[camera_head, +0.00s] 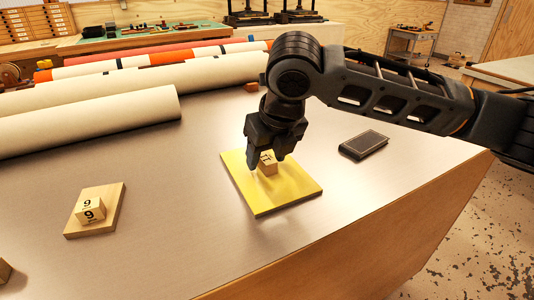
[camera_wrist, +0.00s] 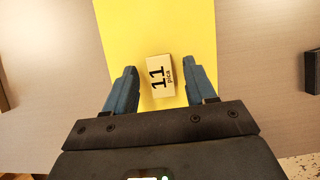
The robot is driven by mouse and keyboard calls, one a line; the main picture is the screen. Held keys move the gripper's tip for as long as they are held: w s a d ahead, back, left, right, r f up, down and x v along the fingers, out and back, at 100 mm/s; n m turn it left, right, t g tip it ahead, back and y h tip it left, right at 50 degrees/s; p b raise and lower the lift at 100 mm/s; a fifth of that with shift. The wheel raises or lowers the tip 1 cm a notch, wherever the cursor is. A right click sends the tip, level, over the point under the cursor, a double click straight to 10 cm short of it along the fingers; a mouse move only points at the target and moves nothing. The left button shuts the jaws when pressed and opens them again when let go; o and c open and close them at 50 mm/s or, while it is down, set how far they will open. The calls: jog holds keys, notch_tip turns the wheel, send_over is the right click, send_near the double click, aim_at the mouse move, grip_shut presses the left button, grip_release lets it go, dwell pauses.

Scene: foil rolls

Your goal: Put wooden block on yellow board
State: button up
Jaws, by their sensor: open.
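The yellow board (camera_head: 284,193) lies flat on the grey tabletop, and it also fills the upper middle of the wrist view (camera_wrist: 155,30). A small wooden block (camera_head: 267,165) marked "11" rests on the board toward its far part; the wrist view shows its label (camera_wrist: 161,80). My gripper (camera_head: 265,166) is open above the board, with its fingers on either side of the block. In the wrist view my gripper (camera_wrist: 161,85) shows a gap between each finger and the block. Part of the block is hidden behind a finger in the head view.
Another wooden block (camera_head: 90,208) marked "9" sits on a plain wooden board (camera_head: 113,209) at the left. A dark flat case (camera_head: 364,145) lies right of the yellow board. Large rolls (camera_head: 90,122) lie at the back left. The front table edge is near the yellow board.

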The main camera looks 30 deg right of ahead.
jog(key=v, duration=1.2)
